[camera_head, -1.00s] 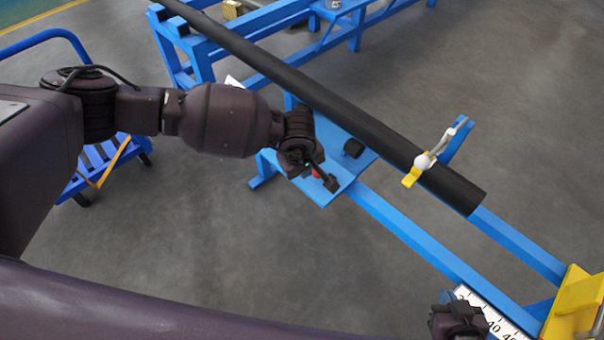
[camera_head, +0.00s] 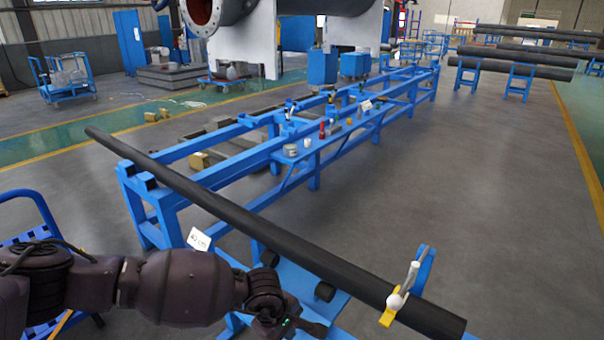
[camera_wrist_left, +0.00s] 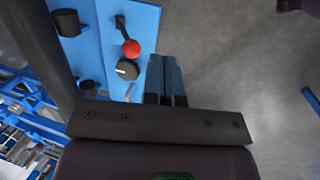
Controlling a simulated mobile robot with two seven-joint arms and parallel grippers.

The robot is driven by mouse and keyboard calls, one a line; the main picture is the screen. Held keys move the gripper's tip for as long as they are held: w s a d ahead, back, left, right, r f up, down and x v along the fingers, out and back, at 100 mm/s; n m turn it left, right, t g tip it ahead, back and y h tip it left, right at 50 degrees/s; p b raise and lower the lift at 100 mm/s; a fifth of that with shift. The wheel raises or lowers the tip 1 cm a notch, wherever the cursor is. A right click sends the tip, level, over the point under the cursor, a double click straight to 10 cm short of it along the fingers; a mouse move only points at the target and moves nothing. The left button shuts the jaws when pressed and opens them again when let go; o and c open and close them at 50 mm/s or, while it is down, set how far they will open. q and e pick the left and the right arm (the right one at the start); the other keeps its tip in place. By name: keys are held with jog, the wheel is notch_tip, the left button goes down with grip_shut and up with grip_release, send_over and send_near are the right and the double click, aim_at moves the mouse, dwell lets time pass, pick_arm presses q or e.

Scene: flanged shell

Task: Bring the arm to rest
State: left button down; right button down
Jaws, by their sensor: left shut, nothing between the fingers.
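My left arm comes in from the lower left in the head view. Its gripper (camera_head: 312,328) is low in the picture, just in front of the blue plate under the long black pipe (camera_head: 275,235). In the left wrist view the two fingers (camera_wrist_left: 166,72) are shut together with nothing between them. They show beside the edge of the blue plate (camera_wrist_left: 143,22), next to a red ball knob (camera_wrist_left: 131,48) and a black round knob (camera_wrist_left: 127,69). Whether they touch the plate, I cannot tell. My right gripper is not in the head view.
A small white card (camera_head: 199,239) stands by the frame. A blue cart (camera_head: 30,215) is at the left. Open grey floor (camera_head: 500,200) lies to the right.

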pick_arm(q)
jog(key=s+d+r+n+g+h, duration=0.2)
jog(key=s+d+r+n+h, duration=0.2)
jog(key=d+r+n+h, duration=0.85)
jog(key=w+r+n+t+h, duration=0.35)
jog(key=r+n+t, duration=0.7)
jog(key=n, duration=0.75)
jog(key=a+f+n+t+y, duration=0.3)
jog(key=a+f+n+y, duration=0.3)
jog(key=a+n, duration=0.45)
jog(key=a+f+n+t+y, duration=0.3)
jog(key=a+f+n+y, duration=0.3)
jog(key=a+n, duration=0.45)
jog(key=s+a+f+n+g+y, duration=0.2)
jog(key=s+a+f+n+y, duration=0.1)
jog(key=s+a+f, duration=0.4)
jog(key=s+a+f+n+g+y, duration=0.3)
jog(key=s+a+f+n, duration=0.3)
jog(key=s+f, duration=0.5)
jog(key=s+a, duration=0.2)
jog(key=s, duration=0.2)
jog(key=shift+y, duration=0.3)
jog(key=shift+s+r, duration=0.1)
